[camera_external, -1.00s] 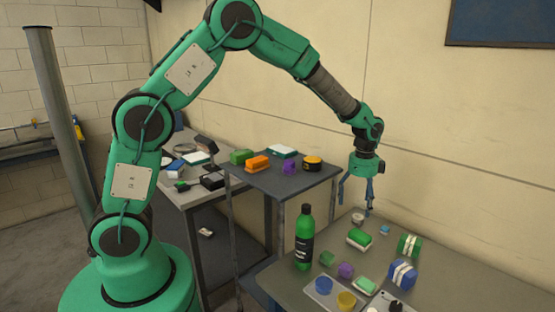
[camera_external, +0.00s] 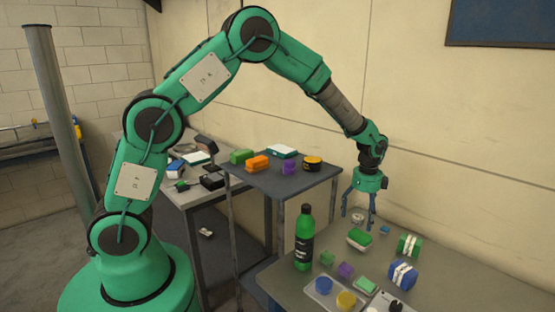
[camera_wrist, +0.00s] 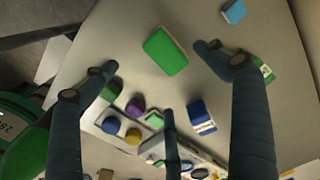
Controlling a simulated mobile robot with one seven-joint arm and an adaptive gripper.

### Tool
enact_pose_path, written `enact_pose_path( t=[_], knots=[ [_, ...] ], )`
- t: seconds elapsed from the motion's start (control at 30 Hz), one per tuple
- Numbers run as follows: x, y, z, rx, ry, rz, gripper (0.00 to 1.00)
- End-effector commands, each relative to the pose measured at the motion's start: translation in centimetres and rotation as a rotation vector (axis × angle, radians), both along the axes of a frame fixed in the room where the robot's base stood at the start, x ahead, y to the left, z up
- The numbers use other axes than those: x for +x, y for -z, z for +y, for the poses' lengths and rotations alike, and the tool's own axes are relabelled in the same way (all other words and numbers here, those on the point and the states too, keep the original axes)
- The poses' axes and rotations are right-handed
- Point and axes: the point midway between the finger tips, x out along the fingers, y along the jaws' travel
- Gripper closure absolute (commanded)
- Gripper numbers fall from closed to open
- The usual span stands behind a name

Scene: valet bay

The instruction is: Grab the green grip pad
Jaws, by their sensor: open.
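A green block-like pad with a pale underside (camera_external: 360,238) lies on the front table, and it shows below my fingers in the wrist view (camera_wrist: 166,51). A smaller flat green pad (camera_external: 366,285) lies beside the tray, and a small green cube (camera_external: 327,258) sits near the bottle. I cannot tell for sure which green piece is the grip pad. My gripper (camera_external: 359,220) is open and empty, pointing down just above and behind the larger green pad. In the wrist view my gripper's fingers (camera_wrist: 158,76) are spread, with that pad beyond them, not touched.
A green bottle (camera_external: 304,240) stands left of the pad. A small blue block (camera_external: 384,230) is close by. A purple piece (camera_external: 346,270) and a tray (camera_external: 318,294) with round caps lie nearer.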

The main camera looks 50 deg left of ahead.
Motion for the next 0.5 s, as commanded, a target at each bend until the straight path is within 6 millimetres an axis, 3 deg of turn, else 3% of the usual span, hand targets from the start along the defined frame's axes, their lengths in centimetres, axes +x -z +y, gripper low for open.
enact_pose_path(
  t=[0.2,0.5],
  knots=[
    [0.0,3.5,0.0,0.000,0.000,0.001,0.14],
    [0.0,5.3,0.0,0.000,0.000,-0.001,0.14]
  ],
)
